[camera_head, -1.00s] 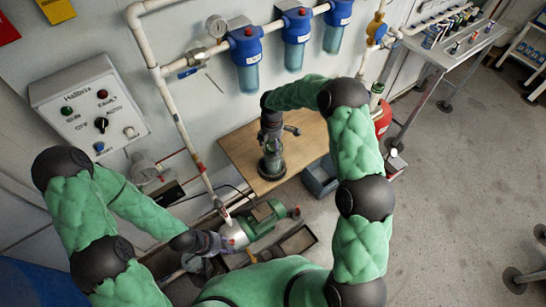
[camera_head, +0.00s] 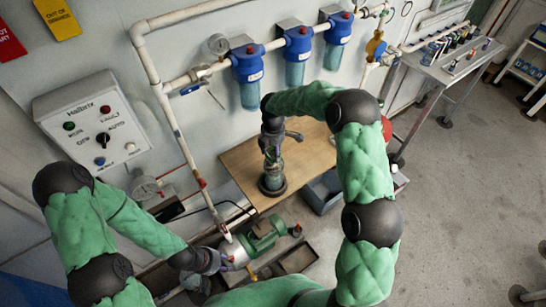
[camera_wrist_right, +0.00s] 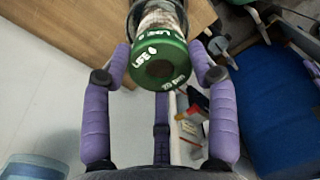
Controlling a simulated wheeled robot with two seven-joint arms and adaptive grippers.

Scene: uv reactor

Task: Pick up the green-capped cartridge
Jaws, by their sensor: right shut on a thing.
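The green-capped cartridge (camera_wrist_right: 160,48) is upright between the two purple fingers of my right gripper (camera_wrist_right: 160,72) in the right wrist view. Its round green cap has white writing and a dark centre. In the head view my right gripper (camera_head: 272,142) is shut on the cartridge's upper part, over a dark round base (camera_head: 272,187) on the wooden table. Whether the cartridge is clear of this base, I cannot tell. My left gripper (camera_head: 204,283) is low at the left, near the green pump; its fingers are too hidden to read.
The wooden table (camera_head: 235,170) is otherwise mostly bare. The green pump (camera_head: 265,232) and a dark tray (camera_head: 295,262) are in front of it. Blue-topped filter housings (camera_head: 248,65) and pipes line the wall behind. A metal cart (camera_head: 455,62) with small items stands at the right.

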